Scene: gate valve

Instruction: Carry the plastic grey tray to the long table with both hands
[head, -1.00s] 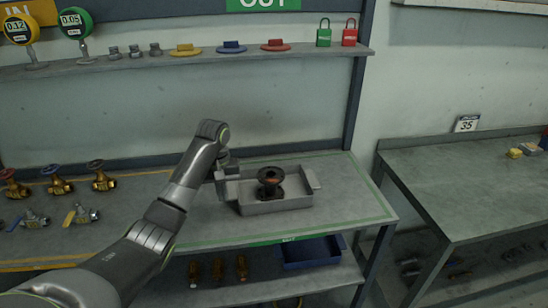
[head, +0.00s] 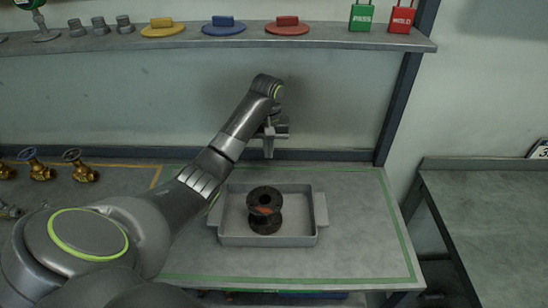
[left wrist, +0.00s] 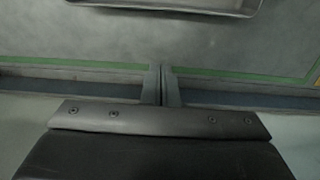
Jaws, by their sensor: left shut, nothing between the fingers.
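The grey tray (head: 268,241) sits flat on the workbench, inside the green outline, with a handle on its left and right sides. A dark valve body (head: 265,210) with an orange spot stands in it. My left gripper (head: 268,152) is above the back of the bench, behind the tray and apart from it. Its fingers are shut and empty in the left wrist view (left wrist: 162,85), where the tray's edge (left wrist: 190,9) shows at the top. My right gripper is out of view. A grey table (head: 490,220) stands at the right, partly cut off; I cannot tell whether it is the long table.
A shelf (head: 330,38) above the bench holds coloured lids and green and red padlocks. Brass valves (head: 80,172) stand at the bench's left. A dark post (head: 405,95) rises at the bench's back right corner. A gap separates the bench from the right table.

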